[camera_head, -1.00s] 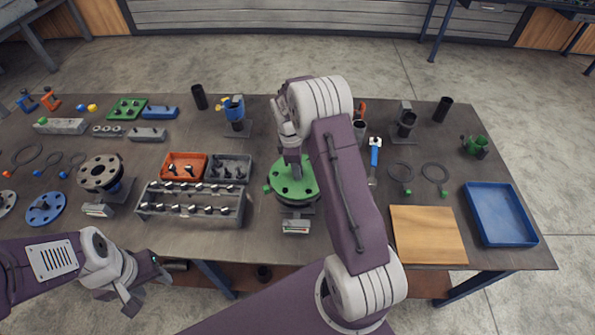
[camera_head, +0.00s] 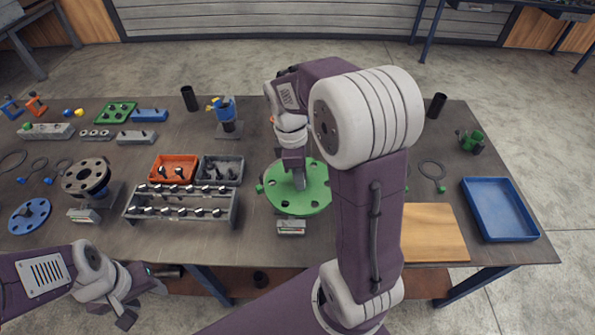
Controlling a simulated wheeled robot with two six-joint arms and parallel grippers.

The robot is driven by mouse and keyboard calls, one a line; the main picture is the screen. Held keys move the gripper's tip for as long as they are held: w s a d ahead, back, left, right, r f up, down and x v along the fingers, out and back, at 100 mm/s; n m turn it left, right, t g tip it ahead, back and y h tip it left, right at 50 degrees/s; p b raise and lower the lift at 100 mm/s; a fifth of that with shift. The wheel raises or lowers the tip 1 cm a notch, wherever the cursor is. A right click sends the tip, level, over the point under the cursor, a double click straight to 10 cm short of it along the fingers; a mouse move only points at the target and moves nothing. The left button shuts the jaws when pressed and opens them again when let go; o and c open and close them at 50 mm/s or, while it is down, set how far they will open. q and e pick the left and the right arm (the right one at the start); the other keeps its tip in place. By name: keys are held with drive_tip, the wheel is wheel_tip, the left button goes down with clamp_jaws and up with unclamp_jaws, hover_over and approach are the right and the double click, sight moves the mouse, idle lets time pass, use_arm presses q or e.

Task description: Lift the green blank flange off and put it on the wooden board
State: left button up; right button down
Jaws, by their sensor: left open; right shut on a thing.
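The green blank flange (camera_head: 317,186) is a round disc with holes around its rim, in the middle of the head view. My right gripper (camera_head: 299,180) comes down from above and is shut on its centre. The flange appears raised above its stand and hides most of what is below it. The wooden board (camera_head: 435,238) lies to the right on the table, partly hidden behind my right arm. Its visible surface is bare. My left gripper (camera_head: 133,305) is open and empty in front of the table's near edge at lower left.
A blue tray (camera_head: 498,236) lies right of the board, empty. A rack of bolts (camera_head: 181,220), an orange bin (camera_head: 177,161) and a grey bin (camera_head: 238,167) stand left of the flange. A small display block (camera_head: 291,227) is just in front of it.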

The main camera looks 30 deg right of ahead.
drive_tip(key=shift+r, duration=0.1)
wheel_tip(320, 180, up, 5)
drive_tip(key=p, duration=0.5)
idle(0.5)
idle(0.5)
